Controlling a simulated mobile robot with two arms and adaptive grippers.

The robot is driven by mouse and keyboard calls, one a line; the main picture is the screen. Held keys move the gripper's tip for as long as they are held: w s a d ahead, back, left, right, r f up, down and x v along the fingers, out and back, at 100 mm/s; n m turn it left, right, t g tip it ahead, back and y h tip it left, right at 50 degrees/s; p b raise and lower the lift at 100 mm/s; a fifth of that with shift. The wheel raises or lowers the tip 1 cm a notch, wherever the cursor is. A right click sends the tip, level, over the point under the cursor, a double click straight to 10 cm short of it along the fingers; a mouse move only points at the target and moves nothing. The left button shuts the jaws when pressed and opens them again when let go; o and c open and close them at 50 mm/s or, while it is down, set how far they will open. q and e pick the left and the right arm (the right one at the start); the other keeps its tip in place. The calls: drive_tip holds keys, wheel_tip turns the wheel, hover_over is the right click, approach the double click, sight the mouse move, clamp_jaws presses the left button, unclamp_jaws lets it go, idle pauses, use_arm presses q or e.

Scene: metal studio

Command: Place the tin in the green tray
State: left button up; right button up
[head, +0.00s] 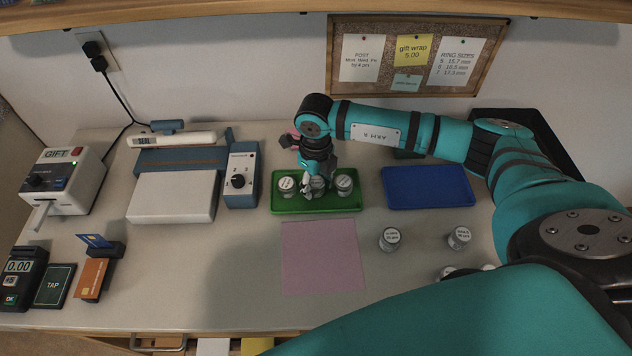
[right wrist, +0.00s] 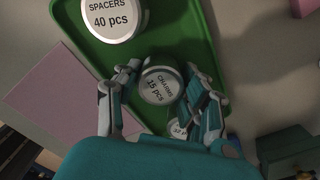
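The green tray (head: 318,205) lies on the table, left of the blue tray. My right gripper (head: 316,180) is over its middle, pointing down. A tin marked CHARMS, 15 pcs, (right wrist: 160,86) is between its fingertips (right wrist: 163,68) in the right wrist view. The fingers lie close on either side; I cannot tell whether they press on it or whether it rests on the tray floor. A SPACERS tin (right wrist: 112,16) stands in the tray on one side, and another tin (right wrist: 178,129), partly hidden, on the other. My left gripper is not in view.
The blue tray (head: 428,188) is empty. Tins stand on the table at front right (head: 389,239), (head: 459,237), some hidden behind my arm. A pink mat (head: 322,258) lies before the green tray. A sealer (head: 175,190) and card reader (head: 22,277) stand left.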

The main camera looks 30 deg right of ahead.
sight(316, 181)
drive_tip(key=o, duration=0.4)
drive_tip(key=shift+r, duration=0.3)
drive_tip(key=shift+r+b, duration=0.85)
drive_tip(key=shift+r, duration=5.05)
